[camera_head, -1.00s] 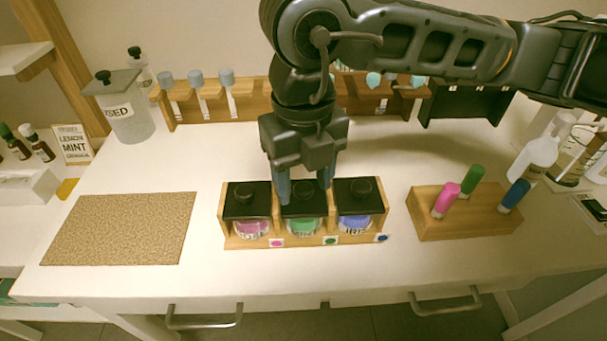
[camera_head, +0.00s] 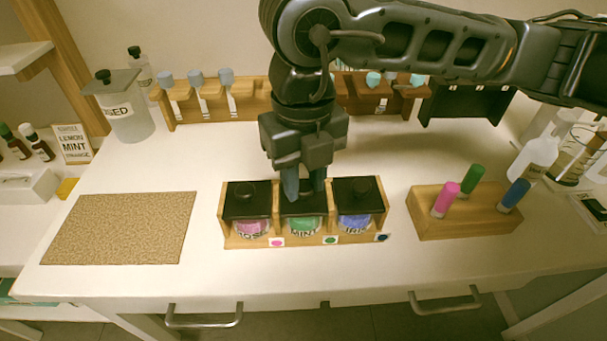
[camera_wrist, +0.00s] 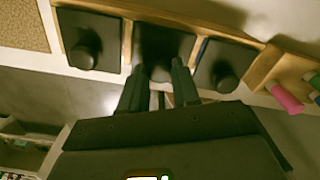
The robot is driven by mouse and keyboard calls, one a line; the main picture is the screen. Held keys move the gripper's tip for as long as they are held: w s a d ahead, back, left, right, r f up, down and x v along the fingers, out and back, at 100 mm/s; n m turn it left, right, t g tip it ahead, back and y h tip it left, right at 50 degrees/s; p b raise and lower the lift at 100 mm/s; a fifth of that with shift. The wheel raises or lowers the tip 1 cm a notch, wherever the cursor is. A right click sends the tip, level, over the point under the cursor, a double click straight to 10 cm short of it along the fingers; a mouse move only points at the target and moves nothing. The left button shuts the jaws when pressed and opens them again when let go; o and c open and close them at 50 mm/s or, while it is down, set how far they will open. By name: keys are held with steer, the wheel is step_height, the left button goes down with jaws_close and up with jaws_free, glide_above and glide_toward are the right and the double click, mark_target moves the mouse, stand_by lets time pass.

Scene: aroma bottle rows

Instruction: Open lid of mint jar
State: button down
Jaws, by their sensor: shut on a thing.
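The mint jar (camera_head: 304,224) with green contents stands in the middle slot of a wooden holder (camera_head: 240,243). Its black square lid (camera_head: 304,209) is on the jar. My gripper (camera_head: 304,194) points down over this lid and is shut on its knob, which the fingers hide in the head view. In the wrist view my gripper (camera_wrist: 158,80) reaches to the middle lid (camera_wrist: 165,42). The rose jar (camera_head: 250,226) is to the left and the iris jar (camera_head: 355,222) to the right, both with black knobbed lids on.
A cork mat (camera_head: 120,228) lies to the left with its top bare. A wooden block (camera_head: 465,215) with pink, green and blue capped vials stands to the right. Wooden racks (camera_head: 255,104) stand behind. Open table lies between mat and holder.

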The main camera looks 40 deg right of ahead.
steer(key=shift+w, duration=0.1)
steer(key=g+y, duration=0.1)
steer(key=w+d+r+g+y+b, duration=0.1)
steer(key=g, duration=0.1)
steer(key=shift+w+b, duration=0.15)
steer(key=shift+b, duration=0.15)
steer(key=g+y, duration=0.1)
steer(key=w+d+g+y, duration=0.1)
steer(key=shift+w+r+g+b, duration=0.25)
steer(key=shift+w+g+b, duration=0.05)
steer(key=shift+g+b, duration=0.1)
steer(key=shift+w+d+f+g+y+b, duration=0.1)
steer(key=shift+w+d+g+y+b, duration=0.1)
steer(key=shift+w+d+g+y, duration=0.45)
steer(key=shift+w+d+f+g+y+b, duration=0.15)
steer(key=shift+w+g+y+b, duration=0.15)
steer(key=shift+g+y, duration=0.7)
steer(key=shift+w+d+f+g+y+b, duration=0.15)
steer(key=shift+w+d+g+y, duration=0.3)
steer(key=shift+g, duration=0.7)
steer(key=shift+w+a, duration=0.1)
